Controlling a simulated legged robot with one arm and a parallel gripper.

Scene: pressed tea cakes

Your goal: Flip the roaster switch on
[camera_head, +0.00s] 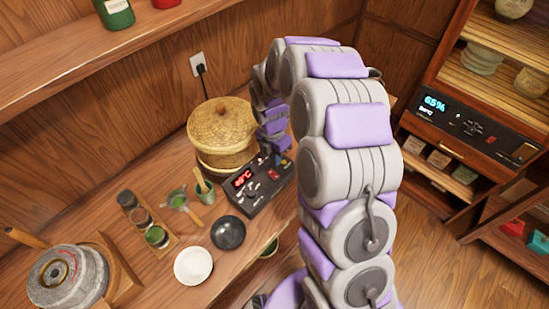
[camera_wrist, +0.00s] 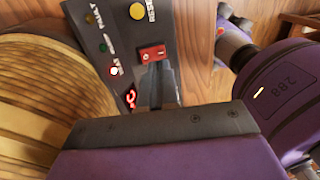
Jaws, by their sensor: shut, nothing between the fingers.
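The roaster's dark control box (camera_head: 258,190) sits on the wooden counter, with a red lit display, knobs and buttons. Its red rocker switch (camera_wrist: 151,53) shows near the top middle of the wrist view, and as a small red patch (camera_head: 273,174) in the head view. My gripper (camera_wrist: 158,72) is shut and empty, its fingertips right at the switch's lower edge in the wrist view. I cannot tell whether they touch it. In the head view the fingertips are largely hidden by my arm. The woven round roaster (camera_head: 222,132) stands behind the box.
A black bowl (camera_head: 228,232), a white bowl (camera_head: 193,265) and a tray of small jars (camera_head: 146,223) lie left of the box. A stone mill (camera_head: 66,277) is at the far left. A wall outlet (camera_head: 198,64) is behind. A cabinet with a display (camera_head: 434,103) stands right.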

